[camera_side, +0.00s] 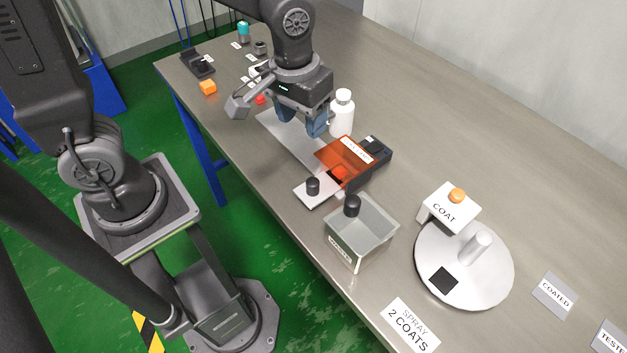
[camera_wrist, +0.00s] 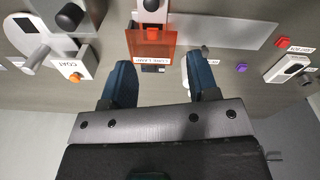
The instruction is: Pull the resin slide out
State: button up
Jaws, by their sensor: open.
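A pale slide with an upright black knob (camera_side: 312,187) sticks out of the front of the cure lamp unit. It looks like the resin slide; its inner end is under the orange cover (camera_side: 335,152). In the wrist view the knob (camera_wrist: 151,5) is at the top edge, beyond the orange cover (camera_wrist: 152,45). My gripper (camera_side: 302,122) is open and empty, behind and left of the lamp unit, pointing down. In the wrist view its blue fingers (camera_wrist: 157,68) are spread apart, clear of the slide and knob.
A white bottle (camera_side: 342,115) stands close beside my gripper. A COAT box (camera_side: 446,212) and round plate (camera_side: 490,285) are at right. A flat pale plate (camera_side: 283,133) lies left.

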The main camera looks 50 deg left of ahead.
aim_at(313, 180)
jog(key=shift+g, duration=0.4)
jog(key=f, duration=0.5)
jog(key=d+f, duration=0.1)
jog(key=f, duration=0.5)
jog(key=w+f, duration=0.1)
jog(key=f, duration=0.5)
jog(key=shift+d, duration=0.4)
jog(key=shift+c, duration=0.2)
grip_shut()
